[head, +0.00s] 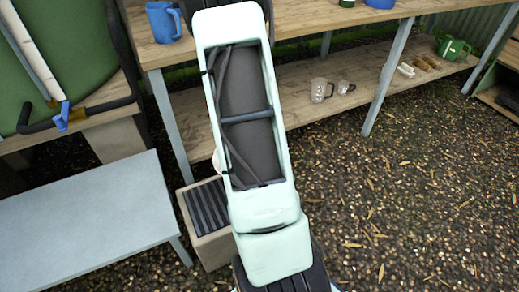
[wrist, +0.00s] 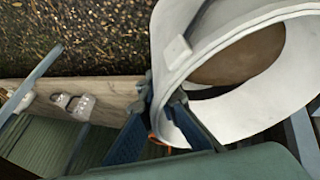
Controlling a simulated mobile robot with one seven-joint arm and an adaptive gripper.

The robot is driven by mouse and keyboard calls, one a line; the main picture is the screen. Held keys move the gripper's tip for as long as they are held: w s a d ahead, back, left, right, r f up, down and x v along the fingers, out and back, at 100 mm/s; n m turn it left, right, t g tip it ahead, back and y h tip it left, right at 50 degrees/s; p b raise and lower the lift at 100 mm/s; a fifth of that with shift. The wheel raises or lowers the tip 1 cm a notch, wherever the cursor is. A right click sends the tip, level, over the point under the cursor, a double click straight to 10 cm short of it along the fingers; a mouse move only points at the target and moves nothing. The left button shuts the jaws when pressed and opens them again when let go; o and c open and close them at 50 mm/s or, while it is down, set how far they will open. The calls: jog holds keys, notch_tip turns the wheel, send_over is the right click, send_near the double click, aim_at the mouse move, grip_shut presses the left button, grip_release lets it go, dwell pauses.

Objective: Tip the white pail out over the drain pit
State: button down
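The white pail (wrist: 220,50) fills the upper right of the wrist view, tilted, with its open mouth partly facing the camera. Something brown (wrist: 240,60) shows inside it. My gripper (wrist: 165,105) has its dark blue fingers on either side of the pail's wall and looks closed on it. In the head view my pale arm hides the gripper and nearly all of the pail; only a small pale edge (head: 217,161) shows beside the arm. The drain pit (head: 207,206), a stone-coloured box with a dark slatted grate, stands below, partly behind my arm. Dark slats also show at the wrist view's right edge.
A wooden bench (head: 300,28) with a lower shelf (head: 290,118) stands behind; clear jugs (head: 320,91) and a green can (head: 453,48) sit on the shelf. A blue jug (head: 163,22) is on top. A grey table (head: 80,215) is at left. Gravel at right is open.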

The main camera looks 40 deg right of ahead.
jog(key=shift+d+r+h+p, duration=0.15)
jog(key=shift+r+h+p, duration=0.35)
jog(key=shift+p, duration=0.35)
jog(key=shift+f, duration=0.1)
jog(key=shift+w+a+f+n+g+h+p, duration=0.1)
jog(key=shift+a+f+n+g+h+p, duration=0.15)
jog(key=shift+h, duration=0.2)
jog(key=shift+w+a+f+n+g+h+p, duration=0.1)
jog(key=shift+a+f+h+p, duration=0.1)
jog(key=shift+h+p, duration=0.2)
jog(key=w+a+r+n+h+p, duration=0.2)
jog(key=a+r+h+p, duration=0.1)
jog(key=a+r+h, duration=0.6)
jog(key=shift+w+r+n+g+h, duration=0.2)
jog(key=shift+n+g+h, duration=0.15)
jog(key=shift+g+h, duration=0.1)
dwell(2.8)
jog(key=shift+a+r, duration=0.1)
jog(key=shift+a, duration=0.15)
dwell(1.8)
